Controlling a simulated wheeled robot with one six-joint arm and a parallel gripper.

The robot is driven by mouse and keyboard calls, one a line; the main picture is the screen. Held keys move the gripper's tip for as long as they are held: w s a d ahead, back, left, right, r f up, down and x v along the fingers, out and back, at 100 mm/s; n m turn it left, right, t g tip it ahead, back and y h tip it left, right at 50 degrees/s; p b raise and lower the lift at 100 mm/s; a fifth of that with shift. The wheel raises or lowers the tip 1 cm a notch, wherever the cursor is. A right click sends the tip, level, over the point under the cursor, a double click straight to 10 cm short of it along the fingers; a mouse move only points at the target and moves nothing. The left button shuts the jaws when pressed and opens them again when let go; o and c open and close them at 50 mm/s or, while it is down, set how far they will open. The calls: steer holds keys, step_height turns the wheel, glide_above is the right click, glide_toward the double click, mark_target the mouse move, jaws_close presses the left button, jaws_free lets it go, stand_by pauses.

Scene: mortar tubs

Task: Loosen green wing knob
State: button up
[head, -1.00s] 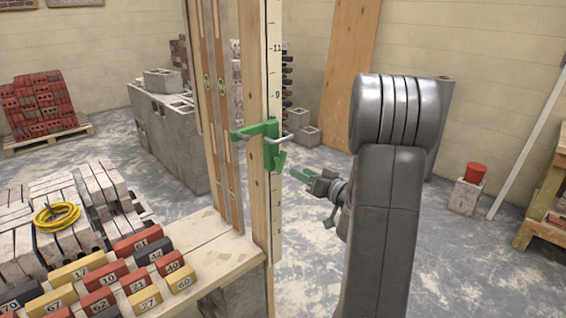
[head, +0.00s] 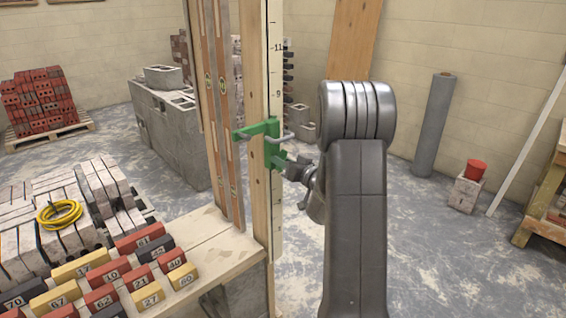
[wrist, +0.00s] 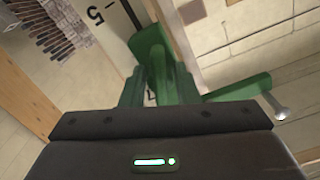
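A green clamp (head: 271,142) with a grey bent rod is fixed around the upright wooden post in the head view. Its green arm also shows in the wrist view (wrist: 232,87). A pale gap shows between the fingers; contact is not clear.
The marked post (head: 275,75) stands beside a wooden bench (head: 205,243) with numbered blocks (head: 102,298). Pavers with a yellow hose (head: 59,214) lie at left. Grey blocks (head: 165,130) stand behind.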

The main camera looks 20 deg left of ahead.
steer(key=c, duration=0.5)
steer(key=n+b, duration=0.1)
steer(key=b, duration=0.2)
steer(key=shift+f+n, duration=0.3)
steer(key=shift+n, duration=0.1)
steer(key=shift+n+b, duration=0.7)
steer(key=shift+b, duration=0.3)
steer(key=shift+r+n+b, duration=0.3)
steer(key=shift+n+b, duration=0.15)
steer(key=shift+n, duration=0.25)
steer(key=o, duration=1)
steer(key=shift+d, duration=0.1)
steer(key=b+v, duration=0.1)
steer(key=v, duration=1.2)
steer(key=shift+s+d, duration=0.2)
steer(key=shift+d, duration=0.1)
